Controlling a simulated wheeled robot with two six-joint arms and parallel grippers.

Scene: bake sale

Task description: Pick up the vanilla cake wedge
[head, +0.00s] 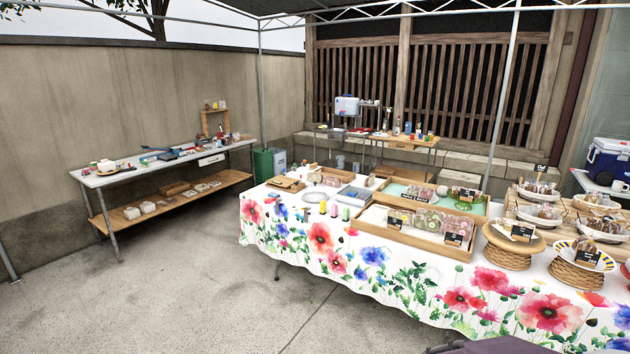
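I cannot pick out the vanilla cake wedge for certain; the baked goods are small at this distance. Small wrapped goods sit in a wooden tray (385,240) on the flower-print table (330,252). A second wooden tray (395,182) behind it holds more goods and a green dish (467,199). White oval baskets of packed goods (540,213) stand at the right. Neither of my grippers is in view.
A woven stand with a round wooden top (513,237) and a striped plate on a woven stand (581,258) are at the right. A white side table (170,160) stands by the left wall. The concrete floor (190,290) at front left is clear.

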